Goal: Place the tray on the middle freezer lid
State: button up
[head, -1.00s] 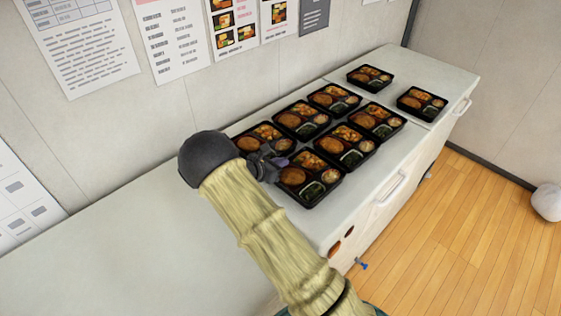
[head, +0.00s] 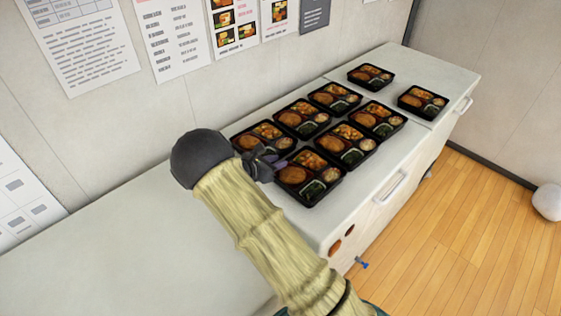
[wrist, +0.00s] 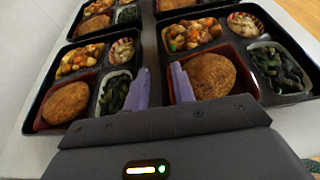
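Several black bento trays stand in a cluster on the pale freezer top (head: 405,151). The nearest tray (head: 322,197) is beside my gripper (head: 281,164). In the wrist view my gripper (wrist: 160,82) has its two purple fingers apart, with a gap between them. The right finger overlaps the left part of the nearest tray (wrist: 289,100), by its brown patty. I cannot tell whether the fingers touch a tray wall. The seam between the middle and near lids is not clear.
Two more trays, one at the back (head: 371,77) and one at the right (head: 422,102), stand on the far lid (head: 440,78). The near left surface (head: 130,245) is bare. A wall with posters (head: 175,35) runs behind. Handles (head: 389,188) stick out along the front.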

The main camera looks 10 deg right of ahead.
jog(key=b+v, duration=0.1)
jog(key=v, duration=0.8)
jog(key=shift+s+a, duration=0.25)
jog(key=shift+a, duration=0.05)
jog(key=s+d+m+g, duration=0.1)
jog(key=d, duration=0.1)
jog(key=s+d+m+g, duration=0.1)
jog(key=d+m, duration=0.1)
jog(key=s+d+m+g+y, duration=0.1)
jog(key=s+d, duration=0.1)
jog(key=shift+s+d+m+g, duration=0.1)
jog(key=shift+d+m+g, duration=0.15)
jog(key=shift+m+g, duration=0.15)
jog(key=s+d+m+y, duration=0.1)
jog(key=s+d+m+g+y, duration=0.1)
jog(key=s+m, duration=0.1)
jog(key=s+d+m+g, duration=0.1)
jog(key=s+d+m, duration=0.1)
jog(key=shift+s+r+y, duration=0.25)
jog(key=shift+y, duration=0.15)
jog(key=s+d+r+m+y, duration=0.1)
jog(key=s+r+m+y, duration=0.1)
jog(key=s+m, duration=0.5)
jog(key=s+d+r+m+y, duration=0.2)
jog(key=s+r+m+y, duration=0.1)
jog(key=s+m+y, duration=0.2)
jog(key=s+m, duration=0.2)
jog(key=m, duration=0.1)
jog(key=shift+d+r+m+t, duration=0.2)
jog(key=shift+r+m+t, duration=0.1)
